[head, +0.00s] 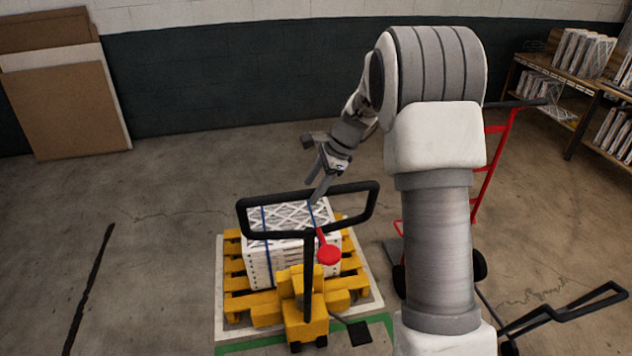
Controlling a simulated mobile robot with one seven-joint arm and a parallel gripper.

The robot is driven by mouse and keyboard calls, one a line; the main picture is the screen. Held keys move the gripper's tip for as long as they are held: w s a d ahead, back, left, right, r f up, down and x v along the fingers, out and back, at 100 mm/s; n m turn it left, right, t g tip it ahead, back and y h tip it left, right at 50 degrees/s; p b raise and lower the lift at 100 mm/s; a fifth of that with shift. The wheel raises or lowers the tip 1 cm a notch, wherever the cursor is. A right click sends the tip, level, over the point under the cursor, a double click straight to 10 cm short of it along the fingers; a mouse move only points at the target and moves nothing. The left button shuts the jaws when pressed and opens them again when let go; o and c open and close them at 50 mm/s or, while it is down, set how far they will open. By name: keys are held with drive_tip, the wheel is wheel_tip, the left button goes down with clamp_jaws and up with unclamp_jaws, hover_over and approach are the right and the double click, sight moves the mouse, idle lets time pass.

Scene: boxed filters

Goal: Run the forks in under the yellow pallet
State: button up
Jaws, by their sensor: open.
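The yellow pallet (235,285) lies on a pale, flat platform (226,325) and bears a stack of white boxed filters (270,262) with blue straps. A yellow pallet jack (306,318) stands upright at the pallet's near side, its body close against it. Its forks are not visible, so I cannot tell how far under they reach. The jack's black loop handle (308,232) rises in front of the filters, with a red lever (328,254) beside its shaft. My gripper (316,172) is open and empty, above and behind the handle loop in the picture; contact is not evident.
A red hand truck (488,185) stands right of the pallet, partly behind my arm. Another black handle (565,312) shows at lower right. Shelves of filters (580,75) stand at the back right. Boards (70,100) lean on the back wall.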

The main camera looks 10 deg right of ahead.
drive_tip(key=b+v, duration=0.1)
drive_tip(key=v, duration=1.6)
drive_tip(key=shift+d+r, duration=0.2)
drive_tip(key=s+a+r+n+h, duration=0.1)
drive_tip(key=s+a+r+n, duration=0.25)
drive_tip(key=s, duration=0.45)
drive_tip(key=s+a+f+n+t+h+b, duration=0.1)
drive_tip(key=s+f+n, duration=0.2)
drive_tip(key=s+n, duration=0.4)
drive_tip(key=s+a+f+n+t+h, duration=0.2)
drive_tip(key=s+n, duration=0.5)
drive_tip(key=s, duration=0.8)
drive_tip(key=shift+a+f+b, duration=0.15)
drive_tip(key=shift+f+b, duration=0.2)
drive_tip(key=shift+f, duration=0.4)
